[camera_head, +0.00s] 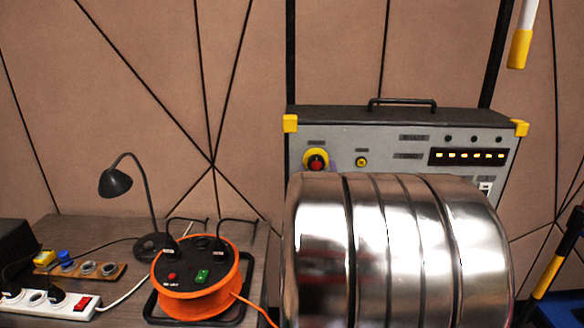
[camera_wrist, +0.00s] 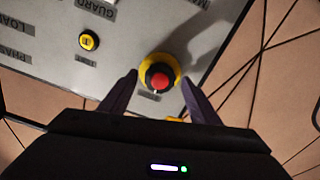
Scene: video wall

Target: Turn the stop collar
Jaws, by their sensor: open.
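The stop collar (camera_head: 309,156) is a yellow ring around a red stop button (camera_head: 316,164), at the upper left of the grey control panel (camera_head: 385,145). In the wrist view the collar (camera_wrist: 175,68) shows yellow and dark, with the red button (camera_wrist: 159,82) at its middle. My gripper (camera_wrist: 160,77) is open and empty, one dark finger on each side of the collar in the picture. I cannot tell how far the fingertips are from the panel. My gripper is not visible in the head view, where the panel's lower part is hidden.
A small yellow button (camera_head: 361,162) sits right of the collar. The panel has a top handle (camera_head: 402,102) and yellow corners. At left, a table holds an orange cable reel (camera_head: 197,290), a black lamp (camera_head: 116,182) and a white power strip (camera_head: 60,308).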

